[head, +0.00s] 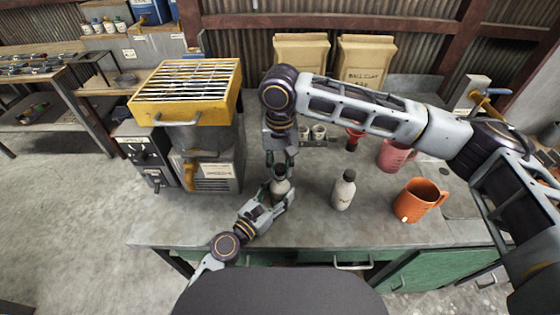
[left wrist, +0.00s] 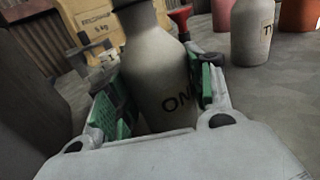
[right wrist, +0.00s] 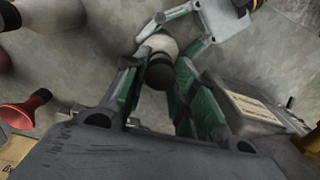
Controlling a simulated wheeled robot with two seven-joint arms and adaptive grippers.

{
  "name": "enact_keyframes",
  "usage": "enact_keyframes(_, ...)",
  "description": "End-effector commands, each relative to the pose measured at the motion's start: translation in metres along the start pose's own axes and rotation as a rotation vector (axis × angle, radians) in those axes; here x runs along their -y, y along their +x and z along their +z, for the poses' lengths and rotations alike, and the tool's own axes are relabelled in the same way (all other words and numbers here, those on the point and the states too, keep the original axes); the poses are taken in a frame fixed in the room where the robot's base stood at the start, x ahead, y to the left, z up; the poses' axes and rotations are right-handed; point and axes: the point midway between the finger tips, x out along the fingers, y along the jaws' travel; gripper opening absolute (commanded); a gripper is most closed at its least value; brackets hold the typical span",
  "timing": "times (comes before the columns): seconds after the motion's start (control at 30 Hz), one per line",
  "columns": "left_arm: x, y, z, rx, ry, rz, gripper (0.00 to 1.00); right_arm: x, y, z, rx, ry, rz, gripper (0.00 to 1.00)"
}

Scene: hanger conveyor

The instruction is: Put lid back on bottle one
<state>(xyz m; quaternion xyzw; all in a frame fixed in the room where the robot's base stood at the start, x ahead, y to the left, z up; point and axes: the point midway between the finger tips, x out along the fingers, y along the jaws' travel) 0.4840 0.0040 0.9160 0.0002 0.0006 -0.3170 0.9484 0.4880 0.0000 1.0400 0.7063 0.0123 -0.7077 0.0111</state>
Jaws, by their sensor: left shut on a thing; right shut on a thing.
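Bottle one (head: 279,187) is a pale grey bottle standing on the workbench. In the left wrist view its body (left wrist: 160,85) shows the letters "ON". My left gripper (head: 277,196) is shut around its body from the side. My right gripper (head: 280,160) points down from above and is shut on the dark lid (right wrist: 160,72) at the bottle's top. In the right wrist view the lid lines up over the pale bottle shoulder. Whether the lid is fully seated or slightly above the neck cannot be told, as the fingers partly hide it.
A second capped bottle (head: 344,190) stands to the right. Beyond it are an orange mug (head: 420,200) and a pink mug (head: 394,155). A red funnel-like item (head: 354,139) is behind. A yellow-topped grill unit (head: 190,92) stands left. Bare bench lies around the second bottle.

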Motion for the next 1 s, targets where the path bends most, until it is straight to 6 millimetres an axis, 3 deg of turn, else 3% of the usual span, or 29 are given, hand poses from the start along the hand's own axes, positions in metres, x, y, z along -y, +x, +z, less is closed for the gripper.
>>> enact_keyframes(1.0, 0.0, -0.0001, -0.0004, -0.001, 0.0, 0.0, 0.09, 0.0, 0.0074, 0.0, 0.0, 0.0, 0.0, 0.19)
